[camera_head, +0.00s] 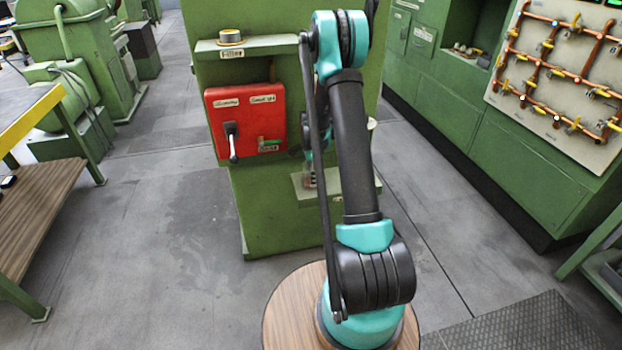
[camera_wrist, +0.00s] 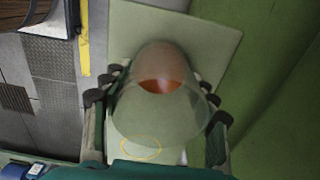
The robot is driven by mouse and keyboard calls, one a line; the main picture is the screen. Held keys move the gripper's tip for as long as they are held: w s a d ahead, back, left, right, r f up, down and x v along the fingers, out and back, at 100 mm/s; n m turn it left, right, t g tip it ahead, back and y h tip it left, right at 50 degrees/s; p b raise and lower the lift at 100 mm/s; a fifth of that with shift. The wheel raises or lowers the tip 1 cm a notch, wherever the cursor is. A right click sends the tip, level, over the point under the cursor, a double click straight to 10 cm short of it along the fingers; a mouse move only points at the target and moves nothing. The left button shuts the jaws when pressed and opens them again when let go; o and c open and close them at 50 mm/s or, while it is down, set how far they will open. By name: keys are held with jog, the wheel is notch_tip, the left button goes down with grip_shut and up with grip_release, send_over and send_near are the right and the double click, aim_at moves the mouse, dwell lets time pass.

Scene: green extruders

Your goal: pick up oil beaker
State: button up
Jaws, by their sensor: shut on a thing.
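The oil beaker (camera_wrist: 160,110) is a clear vessel with some orange-brown liquid in it. In the wrist view it sits between the two fingers of my gripper (camera_wrist: 158,108), which is shut on it from both sides. A pale green shelf (camera_wrist: 205,40) lies behind and below the beaker; I cannot tell whether the beaker still touches it. In the head view my arm hides most of the beaker and the gripper near the small lower shelf (camera_head: 361,190) of the green machine.
The green machine (camera_head: 230,200) carries a red panel (camera_head: 245,122) with a lever and an upper shelf labelled Filler (camera_head: 250,46). A wooden table (camera_head: 40,200) stands at the left. Green cabinets (camera_head: 520,150) with copper pipes line the right. The floor between is clear.

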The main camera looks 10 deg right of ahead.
aim_at(305, 178)
notch_tip(305, 178, up, 9)
jog(key=s+a+f+n, duration=0.1)
jog(key=s+n, duration=0.1)
jog(key=n, duration=0.4)
jog(key=s+a+f+n, duration=0.1)
jog(key=s+n, duration=0.2)
jog(key=n, duration=0.3)
jog(key=s+a+f+n, duration=0.1)
jog(key=s+a+n, duration=0.1)
jog(key=n, duration=0.4)
jog(key=shift+s+f, duration=0.25)
jog(key=shift+s, duration=0.05)
